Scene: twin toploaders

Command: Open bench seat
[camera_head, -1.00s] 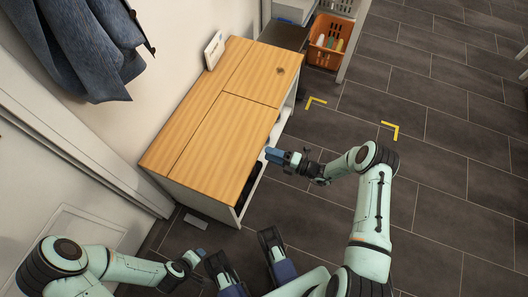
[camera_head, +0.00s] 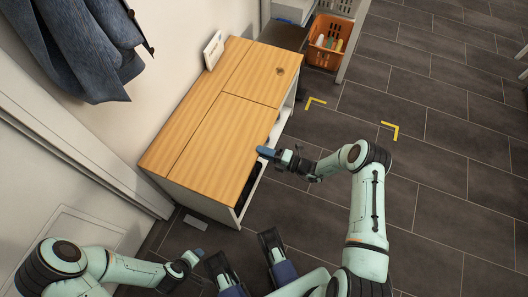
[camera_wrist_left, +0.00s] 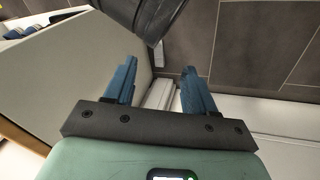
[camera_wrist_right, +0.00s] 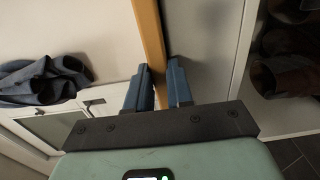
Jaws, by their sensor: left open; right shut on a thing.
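The bench (camera_head: 165,192) is a white box with a wooden top. Its seat panel (camera_head: 215,145) is framed by dark seams at its back and far end and looks level. My right gripper (camera_head: 264,152) is at the panel's front edge. In the right wrist view its fingers (camera_wrist_right: 160,85) are shut on the wooden edge of the seat panel (camera_wrist_right: 150,35). My left gripper (camera_head: 190,260) is low in front of the bench's near end. In the left wrist view its fingers (camera_wrist_left: 158,85) are apart with nothing between them.
A small white sign (camera_head: 214,50) stands at the bench's back edge by the wall. Blue clothing (camera_head: 85,50) hangs at upper left. An orange basket (camera_head: 328,42) is beyond the far end. Shoes (camera_wrist_right: 280,75) sit in the bench's open front. The floor at right is clear.

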